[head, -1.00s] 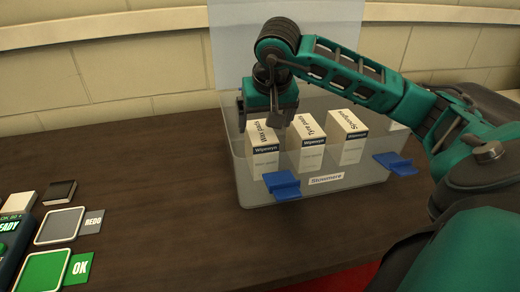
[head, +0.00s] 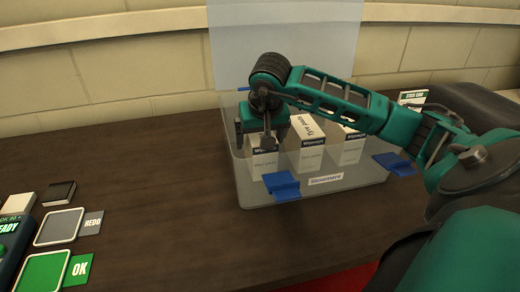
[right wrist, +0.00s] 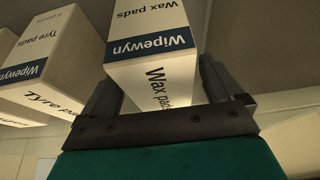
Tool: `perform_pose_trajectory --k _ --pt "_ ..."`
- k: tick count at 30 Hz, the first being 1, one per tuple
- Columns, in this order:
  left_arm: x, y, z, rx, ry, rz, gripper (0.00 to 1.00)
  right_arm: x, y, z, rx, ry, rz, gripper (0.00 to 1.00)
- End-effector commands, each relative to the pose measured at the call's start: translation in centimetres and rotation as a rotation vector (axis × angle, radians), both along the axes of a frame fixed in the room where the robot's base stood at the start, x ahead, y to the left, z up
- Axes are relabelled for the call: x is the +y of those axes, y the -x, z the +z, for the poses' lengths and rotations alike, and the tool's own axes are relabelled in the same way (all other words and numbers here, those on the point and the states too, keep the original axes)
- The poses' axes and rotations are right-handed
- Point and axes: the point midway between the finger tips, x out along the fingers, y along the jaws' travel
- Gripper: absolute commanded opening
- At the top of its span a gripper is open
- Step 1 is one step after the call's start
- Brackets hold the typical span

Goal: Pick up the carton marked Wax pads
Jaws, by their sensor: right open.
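The Wax pads carton (head: 263,165), white with a dark blue Wipewyn band, stands leftmost in a clear bin (head: 330,198). My right gripper (head: 262,143) is over this carton, pointing down, and hides its top in the head view. In the right wrist view the open jaws (right wrist: 160,85) have the Wax pads carton (right wrist: 150,45) between them; I cannot tell whether they touch it. The Tyre pads carton (head: 308,158) stands just right of it in the head view and also shows in the right wrist view (right wrist: 45,65). My left gripper is not in view.
Another similar carton (head: 350,152) stands farther right in the bin, partly behind my arm. The bin has blue latches (head: 282,187) and a raised translucent lid (head: 285,45). A panel with a green OK pad (head: 42,271) lies at the left. The table's middle is clear.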

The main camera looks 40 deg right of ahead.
Motion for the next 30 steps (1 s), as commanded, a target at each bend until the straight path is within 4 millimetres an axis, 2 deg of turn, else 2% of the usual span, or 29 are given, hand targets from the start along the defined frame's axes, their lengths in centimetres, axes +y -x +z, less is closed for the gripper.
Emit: perform_pose_trajectory --k 17,30 --pt "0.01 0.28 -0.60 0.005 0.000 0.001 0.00 0.00 0.01 -0.43 0.000 0.000 -0.001 0.94" --pt "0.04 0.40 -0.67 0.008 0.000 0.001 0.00 -0.01 0.01 -0.43 0.000 0.000 0.000 0.53"
